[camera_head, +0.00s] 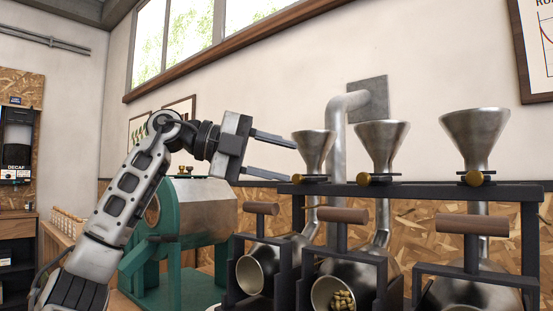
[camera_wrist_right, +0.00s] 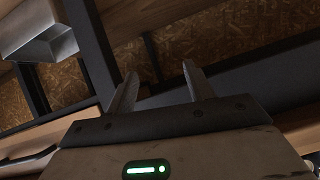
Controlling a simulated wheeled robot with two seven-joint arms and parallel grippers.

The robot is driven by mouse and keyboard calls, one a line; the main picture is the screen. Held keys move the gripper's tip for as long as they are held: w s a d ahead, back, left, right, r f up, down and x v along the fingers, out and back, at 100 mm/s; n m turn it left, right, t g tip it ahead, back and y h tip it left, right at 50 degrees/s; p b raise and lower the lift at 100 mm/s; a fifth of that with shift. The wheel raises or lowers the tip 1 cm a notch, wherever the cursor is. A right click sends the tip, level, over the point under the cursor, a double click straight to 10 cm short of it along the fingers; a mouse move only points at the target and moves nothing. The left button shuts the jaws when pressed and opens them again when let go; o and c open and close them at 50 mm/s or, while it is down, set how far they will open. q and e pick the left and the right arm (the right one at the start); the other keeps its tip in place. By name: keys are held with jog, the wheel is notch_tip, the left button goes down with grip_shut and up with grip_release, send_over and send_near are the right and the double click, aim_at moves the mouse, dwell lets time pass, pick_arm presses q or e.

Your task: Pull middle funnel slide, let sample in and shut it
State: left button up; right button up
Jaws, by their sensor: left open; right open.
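The middle metal funnel (camera_head: 381,143) stands on a black rack, with its slide's brass knob (camera_head: 363,179) at its neck. The left funnel (camera_head: 313,148) and the right funnel (camera_head: 474,134) have similar brass knobs. My left gripper (camera_head: 292,158) is open and empty, beside the left funnel, its fingers pointing right. It is apart from the middle knob. The middle scoop-mouthed drum (camera_head: 319,291) below holds some pale beans (camera_head: 343,300). My right gripper (camera_wrist_right: 158,88) is open and empty in the right wrist view; it does not show in the head view.
Wooden handles (camera_head: 343,215) stand in front of the rack (camera_head: 520,193), above the drums. A grey pipe (camera_head: 336,130) rises behind the funnels. A green roaster (camera_head: 178,225) stands at left, below my left arm.

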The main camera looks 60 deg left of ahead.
aim_at(373, 179)
dwell(0.3)
